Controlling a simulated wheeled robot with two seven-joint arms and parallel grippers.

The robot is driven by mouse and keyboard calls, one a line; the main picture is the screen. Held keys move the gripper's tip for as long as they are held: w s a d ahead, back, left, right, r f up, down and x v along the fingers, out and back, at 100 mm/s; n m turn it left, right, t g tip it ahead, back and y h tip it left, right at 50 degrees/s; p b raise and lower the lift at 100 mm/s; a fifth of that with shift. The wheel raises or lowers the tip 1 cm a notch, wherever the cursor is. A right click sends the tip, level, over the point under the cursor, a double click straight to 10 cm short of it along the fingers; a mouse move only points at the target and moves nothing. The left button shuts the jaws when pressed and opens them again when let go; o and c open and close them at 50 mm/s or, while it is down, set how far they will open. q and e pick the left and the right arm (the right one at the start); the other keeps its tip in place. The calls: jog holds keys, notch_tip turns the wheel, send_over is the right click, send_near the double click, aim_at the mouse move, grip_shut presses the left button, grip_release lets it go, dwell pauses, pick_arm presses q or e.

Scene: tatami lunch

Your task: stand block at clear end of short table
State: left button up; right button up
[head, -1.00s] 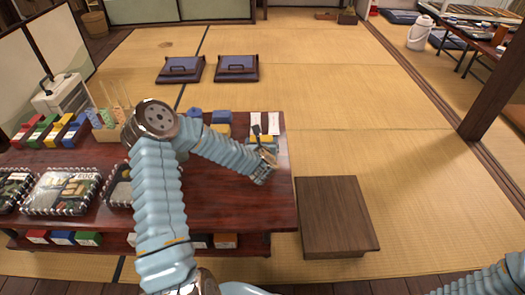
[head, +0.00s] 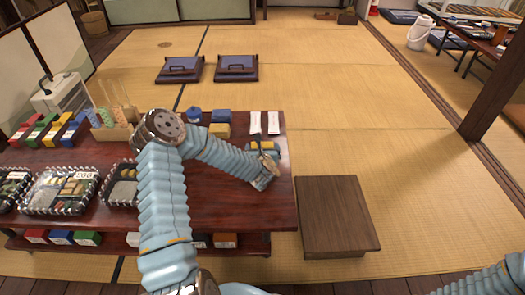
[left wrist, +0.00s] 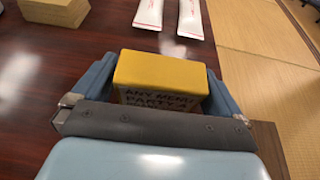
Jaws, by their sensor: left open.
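A block (head: 263,146) with a yellow face stands on the dark red table, near its right end. In the left wrist view the yellow block (left wrist: 162,72) shows dark lettering and sits between my left gripper's fingers. My left gripper (left wrist: 155,90) is open around it, one blue finger on each side. I cannot tell whether the fingers touch it. In the head view my left gripper (head: 264,158) partly hides the block. The red table (head: 225,205) is bare at its front right. My right gripper is out of view.
Two white packets (head: 264,122) lie just behind the block. Another yellow and blue block (head: 220,122) stands to the left. Lunch boxes (head: 62,192) fill the table's left part. A low brown wooden table (head: 337,215) stands clear at right.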

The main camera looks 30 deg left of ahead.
pick_arm(q)
jog(key=shift+s+r, duration=0.1)
jog(key=shift+r, duration=0.15)
jog(key=v, duration=1.1)
jog(key=shift+s+d+r+p, duration=0.1)
jog(key=shift+s+d+p, duration=0.1)
jog(key=shift+s+p, duration=0.15)
